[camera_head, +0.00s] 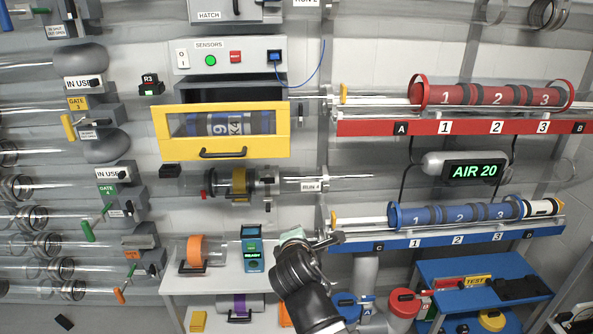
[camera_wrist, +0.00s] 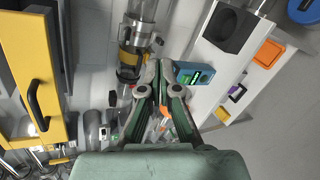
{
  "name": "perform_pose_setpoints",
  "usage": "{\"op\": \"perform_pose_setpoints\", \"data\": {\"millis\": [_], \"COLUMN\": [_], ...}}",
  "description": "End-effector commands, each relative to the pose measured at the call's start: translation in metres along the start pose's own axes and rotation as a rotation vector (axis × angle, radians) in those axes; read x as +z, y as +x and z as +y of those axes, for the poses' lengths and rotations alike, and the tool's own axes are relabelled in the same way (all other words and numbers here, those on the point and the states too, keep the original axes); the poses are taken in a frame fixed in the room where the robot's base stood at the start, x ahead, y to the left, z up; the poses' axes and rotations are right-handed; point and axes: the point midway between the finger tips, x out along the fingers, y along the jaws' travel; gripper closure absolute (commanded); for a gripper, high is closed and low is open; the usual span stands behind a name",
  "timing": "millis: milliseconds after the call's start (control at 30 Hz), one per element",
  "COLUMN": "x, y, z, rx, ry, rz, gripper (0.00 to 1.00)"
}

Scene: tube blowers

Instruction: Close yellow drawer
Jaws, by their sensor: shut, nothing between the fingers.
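The yellow drawer (camera_head: 282,135) is below the sensors box at upper left centre in the head view. It stands pulled out, with a dark gap above its front. A blue and white canister (camera_head: 228,123) shows through its clear front window. Its dark handle (camera_head: 222,153) is along the bottom of the front. In the wrist view the drawer's yellow front (camera_wrist: 28,60) fills the left edge, with the handle (camera_wrist: 38,105) visible. My gripper (camera_head: 328,238) is shut and empty, to the lower right of the drawer and apart from it. Its fingers (camera_wrist: 160,68) meet in the wrist view.
The sensors box (camera_head: 230,56) is above the drawer. A clear tube assembly (camera_head: 238,184) is below it. A white shelf (camera_head: 215,283) with a blue reader (camera_head: 252,250) is lower down. Red (camera_head: 450,128) and blue (camera_head: 470,238) tube racks are at right.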

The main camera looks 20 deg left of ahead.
Motion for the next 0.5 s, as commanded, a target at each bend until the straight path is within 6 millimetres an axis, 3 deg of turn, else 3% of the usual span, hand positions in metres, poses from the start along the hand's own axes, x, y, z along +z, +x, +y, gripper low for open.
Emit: {"op": "perform_pose_setpoints", "data": {"millis": [33,100,200,400,500], "x": [0.000,0.005,0.016,0.017,0.016], "y": [-0.013,-0.028,-0.042,-0.048,-0.049], "z": [0.027,0.058,0.088,0.109,0.113], "rx": [0.078,0.165,0.247,0.310,0.320], "ry": [-0.118,-0.305,-0.567,-0.996,-1.117], "rz": [-0.011,-0.047,-0.121,-0.235,-0.264], "gripper": [1.00,1.00,1.00,1.00,1.00]}}
